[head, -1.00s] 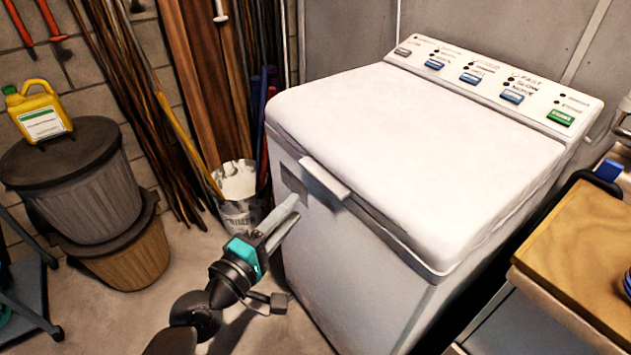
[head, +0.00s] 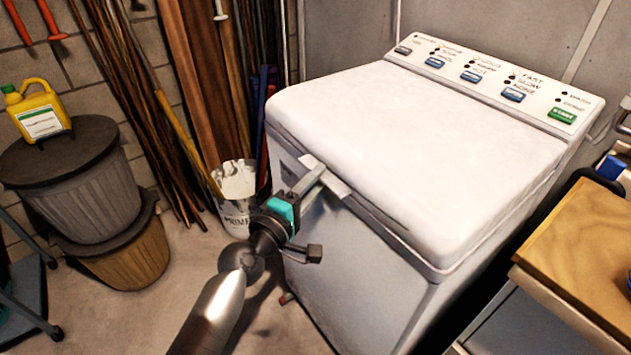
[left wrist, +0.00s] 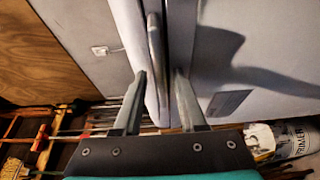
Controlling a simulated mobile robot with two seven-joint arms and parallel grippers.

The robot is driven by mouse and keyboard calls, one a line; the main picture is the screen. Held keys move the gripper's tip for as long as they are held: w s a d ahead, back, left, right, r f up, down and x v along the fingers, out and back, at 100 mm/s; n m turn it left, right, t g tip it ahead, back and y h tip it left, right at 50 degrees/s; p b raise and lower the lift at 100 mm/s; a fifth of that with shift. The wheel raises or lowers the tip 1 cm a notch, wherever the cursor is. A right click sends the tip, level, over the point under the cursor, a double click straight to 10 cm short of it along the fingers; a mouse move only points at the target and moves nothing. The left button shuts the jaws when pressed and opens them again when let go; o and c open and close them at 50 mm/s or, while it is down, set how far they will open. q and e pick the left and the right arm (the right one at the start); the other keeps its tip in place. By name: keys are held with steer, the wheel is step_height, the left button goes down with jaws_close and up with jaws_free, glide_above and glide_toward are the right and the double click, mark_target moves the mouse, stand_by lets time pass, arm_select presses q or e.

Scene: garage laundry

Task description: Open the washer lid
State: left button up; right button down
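The white washer (head: 350,285) stands in the middle of the head view with its lid (head: 430,150) lying shut. A pale handle (head: 337,188) sticks out from the lid's front edge. My left gripper (head: 318,176) is at this handle, its fingers pointing toward it. In the left wrist view the two fingers (left wrist: 159,85) are apart, with the handle (left wrist: 155,45) edge-on between them. A gap shows beside the handle, so the fingers do not look closed on it; contact is unclear. My right gripper is in neither view.
A control panel (head: 490,75) runs along the washer's back. A wooden-topped cabinet (head: 590,245) stands close on the right. A paint bucket (head: 236,190), bins (head: 85,190) with a yellow jug (head: 40,112), and leaning poles are on the left. Floor is clear before the washer.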

arm_select(q)
jaws_close()
stand_by(1.2)
